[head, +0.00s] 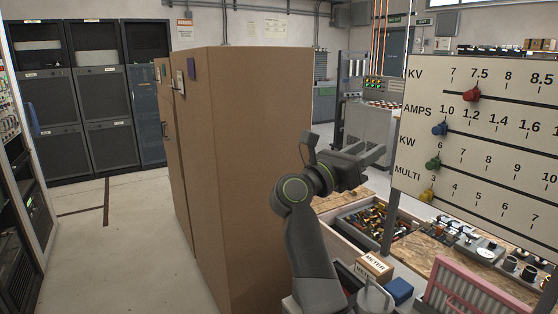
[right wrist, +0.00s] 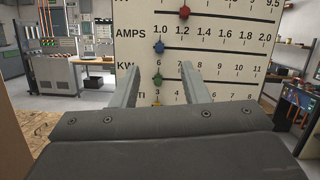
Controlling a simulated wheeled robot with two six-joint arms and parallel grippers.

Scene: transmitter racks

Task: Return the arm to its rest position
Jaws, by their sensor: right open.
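My right arm rises from the bottom of the head view. Its gripper (head: 376,152) is raised in front of the white meter board and points right, toward it. In the right wrist view the two fingers of the gripper (right wrist: 160,85) stand apart with nothing between them. The board (right wrist: 225,55) lies beyond the fingertips; I cannot tell the exact gap. My left gripper is not in view.
A tall brown cabinet (head: 265,160) stands close to the left of my right arm. A workbench (head: 425,255) with an open drawer of parts (head: 372,222), small boxes (head: 375,265) and a pink rack (head: 470,290) lies below. Floor (head: 130,235) at left is clear.

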